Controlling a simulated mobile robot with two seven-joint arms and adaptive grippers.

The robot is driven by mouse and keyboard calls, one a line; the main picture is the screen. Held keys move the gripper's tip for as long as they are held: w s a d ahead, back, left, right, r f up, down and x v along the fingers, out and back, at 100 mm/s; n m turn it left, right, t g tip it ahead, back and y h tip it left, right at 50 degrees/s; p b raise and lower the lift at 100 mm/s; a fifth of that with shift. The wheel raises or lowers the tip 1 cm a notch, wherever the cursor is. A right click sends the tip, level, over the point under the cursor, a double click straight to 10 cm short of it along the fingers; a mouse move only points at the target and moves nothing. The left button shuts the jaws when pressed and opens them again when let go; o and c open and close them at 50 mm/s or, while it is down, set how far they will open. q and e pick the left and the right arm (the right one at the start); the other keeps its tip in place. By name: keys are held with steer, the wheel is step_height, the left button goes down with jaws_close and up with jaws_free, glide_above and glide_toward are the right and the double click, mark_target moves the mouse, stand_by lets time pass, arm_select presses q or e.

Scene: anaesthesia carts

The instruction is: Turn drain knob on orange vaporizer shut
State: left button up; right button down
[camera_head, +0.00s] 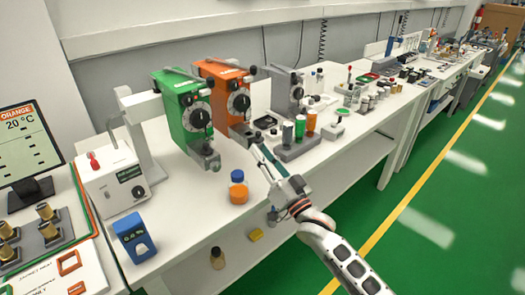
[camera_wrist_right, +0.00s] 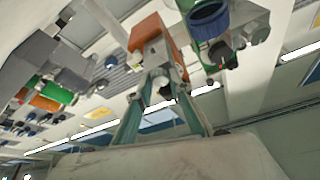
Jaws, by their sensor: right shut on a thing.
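The orange vaporizer (camera_head: 215,76) stands on the white bench to the right of the green vaporizer (camera_head: 176,95). It has a black dial (camera_head: 239,102) on its front. My right gripper (camera_head: 256,146) reaches in from the lower right to the low front of the orange vaporizer. In the right wrist view its two fingers (camera_wrist_right: 162,90) close in on a small fitting under the orange body (camera_wrist_right: 146,31). The gripper is shut on this drain knob, which the fingers mostly hide. I cannot tell the knob's turn angle. My left gripper is not in view.
A grey unit (camera_head: 285,88) and a rack of green and orange bottles (camera_head: 299,138) stand close to the right of my gripper. A blue and orange bottle (camera_head: 238,192) stands in front. A blue meter (camera_head: 133,238) sits near the bench edge. The bench between them is clear.

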steer(key=c, duration=1.8)
jaws_free()
steer(key=shift+s, duration=0.1)
steer(key=v, duration=1.1)
steer(key=shift+s+d+f, duration=0.15)
steer(key=shift+s+d, duration=0.1)
steer(key=shift+s, duration=0.05)
steer(key=shift+f, duration=0.1)
